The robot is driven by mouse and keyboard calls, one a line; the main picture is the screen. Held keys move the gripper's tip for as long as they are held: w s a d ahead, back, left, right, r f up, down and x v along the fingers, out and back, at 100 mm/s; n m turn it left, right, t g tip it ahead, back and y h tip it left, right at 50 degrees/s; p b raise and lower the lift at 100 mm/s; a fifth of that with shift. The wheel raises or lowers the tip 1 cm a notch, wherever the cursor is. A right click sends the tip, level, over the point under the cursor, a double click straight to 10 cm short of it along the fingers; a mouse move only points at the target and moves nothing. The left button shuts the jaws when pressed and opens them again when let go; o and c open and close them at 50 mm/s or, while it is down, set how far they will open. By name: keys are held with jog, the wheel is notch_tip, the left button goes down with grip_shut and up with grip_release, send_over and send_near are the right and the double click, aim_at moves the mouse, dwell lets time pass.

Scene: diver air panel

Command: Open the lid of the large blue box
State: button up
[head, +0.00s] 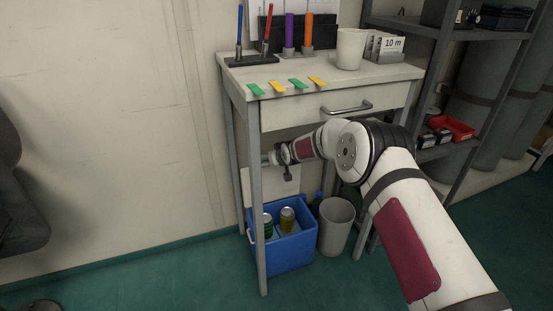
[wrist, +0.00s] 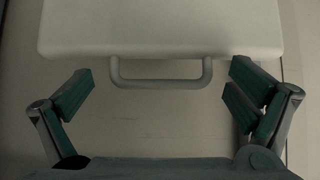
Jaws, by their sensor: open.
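The large blue box (head: 291,252) stands on the floor under the small table, with its top open. Cans (head: 287,219) show inside it. Its white lid (head: 283,183) stands up behind the box, close to the wall. In the wrist view the lid (wrist: 160,30) fills the top, with its handle (wrist: 160,84) between my fingers but apart from them. My gripper (wrist: 160,77) is open and holds nothing. In the head view my gripper (head: 270,158) is under the table, just above the raised lid; its fingers are small and partly hidden there.
The table (head: 240,72) has a drawer with a handle (head: 346,108) above my arm. Open floor lies in front.

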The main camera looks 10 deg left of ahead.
jog(key=v, duration=1.1)
jog(key=shift+s+d+r, duration=0.15)
jog(key=shift+s+r, duration=0.1)
jog(key=shift+r, duration=0.05)
